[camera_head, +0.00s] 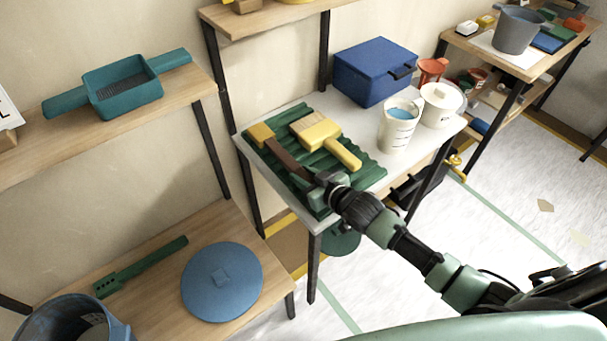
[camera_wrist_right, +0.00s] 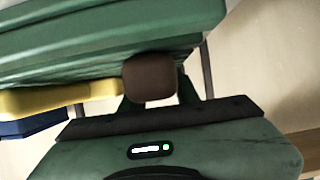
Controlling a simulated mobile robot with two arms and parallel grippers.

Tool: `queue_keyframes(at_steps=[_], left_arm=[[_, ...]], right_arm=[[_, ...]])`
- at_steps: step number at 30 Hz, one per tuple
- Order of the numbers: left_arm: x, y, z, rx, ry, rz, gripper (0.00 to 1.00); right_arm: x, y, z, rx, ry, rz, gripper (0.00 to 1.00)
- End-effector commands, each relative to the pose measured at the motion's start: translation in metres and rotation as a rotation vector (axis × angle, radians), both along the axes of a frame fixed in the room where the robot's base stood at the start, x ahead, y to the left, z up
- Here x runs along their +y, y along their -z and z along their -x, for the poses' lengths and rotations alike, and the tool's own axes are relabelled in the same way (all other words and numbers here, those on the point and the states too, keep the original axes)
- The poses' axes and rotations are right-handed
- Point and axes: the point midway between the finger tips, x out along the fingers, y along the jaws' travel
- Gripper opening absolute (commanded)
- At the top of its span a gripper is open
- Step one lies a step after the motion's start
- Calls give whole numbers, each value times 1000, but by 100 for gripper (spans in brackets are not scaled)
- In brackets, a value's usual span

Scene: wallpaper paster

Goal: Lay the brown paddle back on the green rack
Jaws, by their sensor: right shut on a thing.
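The brown paddle (camera_head: 288,157) has a long brown handle and a mustard-coloured block at its far end. It extends over the left part of the green ridged rack (camera_head: 372,174) on the white-topped table. My right gripper (camera_head: 322,183) is shut on the near end of the handle, at the rack's front left edge. In the right wrist view the brown handle end (camera_wrist_right: 150,78) sits between the fingers, with the green rack (camera_wrist_right: 60,45) behind it. I cannot tell whether the paddle touches the rack. My left gripper is not in view.
A yellow brush (camera_head: 325,135) lies on the rack, right of the paddle. A blue box (camera_head: 374,71), a white cup (camera_head: 398,124) and a white tub (camera_head: 440,104) stand on the table. A wooden shelf above holds a teal tray (camera_head: 122,87).

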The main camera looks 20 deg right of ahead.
Motion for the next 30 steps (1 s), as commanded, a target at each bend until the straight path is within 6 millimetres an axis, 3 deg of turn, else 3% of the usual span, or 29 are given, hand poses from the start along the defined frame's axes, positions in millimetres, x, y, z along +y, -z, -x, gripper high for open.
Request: queue_keyframes(at_steps=[2, 3, 5, 6, 17, 30], left_arm=[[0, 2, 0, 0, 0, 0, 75], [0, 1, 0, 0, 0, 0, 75], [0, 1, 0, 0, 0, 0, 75], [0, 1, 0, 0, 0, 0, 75], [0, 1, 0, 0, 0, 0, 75], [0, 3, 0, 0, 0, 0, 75]], right_arm=[[0, 2, 0, -2, 0, -1, 0], [0, 1, 0, -2, 0, -1, 36], [0, 1, 0, -2, 0, -1, 53], [0, 1, 0, -2, 0, -1, 56], [-1, 1, 4, 2, 0, 1, 56], [-21, -22, 60, 1, -1, 0, 56]])
